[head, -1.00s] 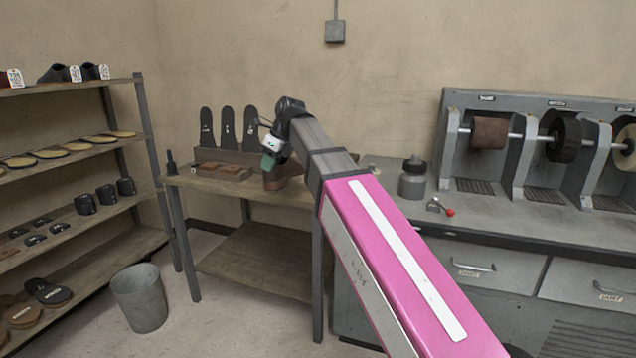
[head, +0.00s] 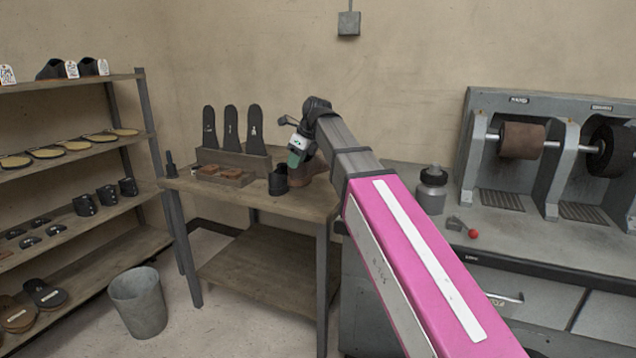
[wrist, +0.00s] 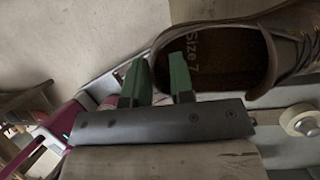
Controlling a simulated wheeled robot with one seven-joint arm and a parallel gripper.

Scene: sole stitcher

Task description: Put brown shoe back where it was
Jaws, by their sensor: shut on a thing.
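The brown shoe (head: 312,176) is at the right part of the wooden table in the head view, partly hidden by my arm. In the wrist view the brown shoe (wrist: 225,60) shows its open collar and an insole marked "Size 7". My gripper (head: 296,160) is shut on the shoe's heel end. In the wrist view my gripper's green fingers (wrist: 160,75) straddle the collar wall, one outside and one inside. I cannot tell whether the sole touches the tabletop.
The wooden table (head: 265,250) holds a dark cup (head: 278,181) just left of the shoe, wooden blocks (head: 225,175) and a rack of dark soles (head: 232,158). A grey bottle (head: 432,190) stands on the machine bench. Shelves (head: 140,120) and a bin (head: 139,302) are left.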

